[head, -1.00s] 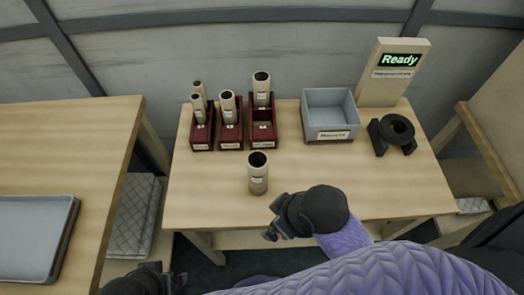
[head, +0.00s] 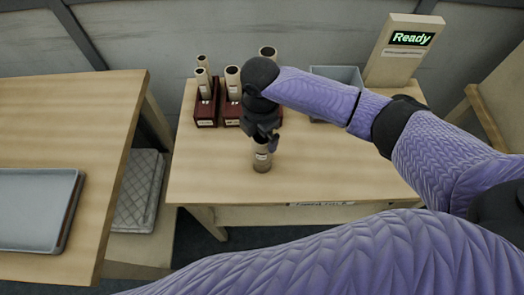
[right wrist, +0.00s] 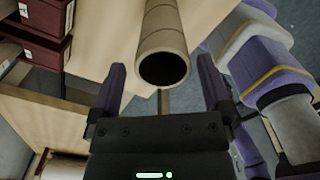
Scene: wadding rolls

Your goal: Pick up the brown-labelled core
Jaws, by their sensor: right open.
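A tan cardboard core (head: 262,160) stands upright on the table, apart from the racks, with a small pale label and a darker brownish lower part. I cannot read the label. My right gripper (head: 265,135) is over the core's top and hides part of it. In the right wrist view the core (right wrist: 166,28) shows its dark open end between the two spread fingers of my right gripper (right wrist: 162,72). The fingers are open, with a gap on each side of the core. My left gripper is out of view.
Dark red racks (head: 205,112) holding several cores stand at the back left, partly hidden by my right arm. A grey bin (head: 345,76) and a "Ready" sign (head: 400,55) are behind the arm. The table front (head: 335,180) is clear.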

